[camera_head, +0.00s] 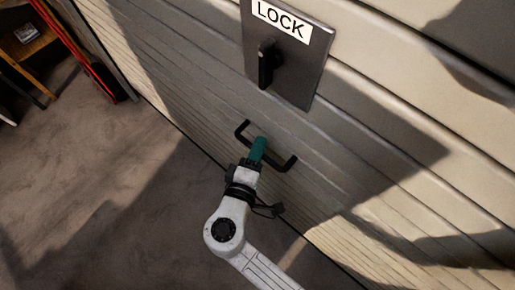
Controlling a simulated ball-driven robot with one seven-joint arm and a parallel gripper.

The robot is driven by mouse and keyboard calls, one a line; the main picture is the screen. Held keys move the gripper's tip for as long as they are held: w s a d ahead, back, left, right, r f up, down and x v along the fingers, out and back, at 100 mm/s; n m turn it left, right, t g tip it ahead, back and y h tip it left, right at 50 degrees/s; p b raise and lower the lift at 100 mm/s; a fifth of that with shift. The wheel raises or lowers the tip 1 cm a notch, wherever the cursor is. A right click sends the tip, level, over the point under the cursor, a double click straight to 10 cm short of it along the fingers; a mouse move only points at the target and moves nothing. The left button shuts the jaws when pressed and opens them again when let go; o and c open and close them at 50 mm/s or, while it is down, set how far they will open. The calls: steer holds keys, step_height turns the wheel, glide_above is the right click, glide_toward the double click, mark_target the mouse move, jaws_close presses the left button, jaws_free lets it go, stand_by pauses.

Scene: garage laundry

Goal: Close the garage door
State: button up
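The garage door (345,150) is a cream panel with horizontal ribs. It fills the right and middle of the view, and its lower edge meets or nears the floor at a slant. A black bar handle (285,163) sticks out low on the door. Above it is a dark lock plate (295,77) with a black latch knob and a white "LOCK" label. My gripper (258,150) is at the handle, with its green fingers overlapping the handle's bar. The fingers appear as one narrow shape, so I cannot tell whether they grip the bar.
Bare concrete floor (90,190) lies open on the left. At the top left stand a red upright (88,62) and a wooden piece of furniture (40,65) with a small item on it. Shadows fall across the door and floor.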

jaws_close()
step_height(320, 180, down, 11)
steer(key=b, duration=1)
steer(key=shift+s+f, duration=0.15)
steer(key=shift+o, duration=0.2)
jaws_free()
steer(key=shift+o, duration=1.1)
steer(key=shift+r, duration=0.2)
steer(key=v, duration=1)
steer(key=shift+s, duration=0.3)
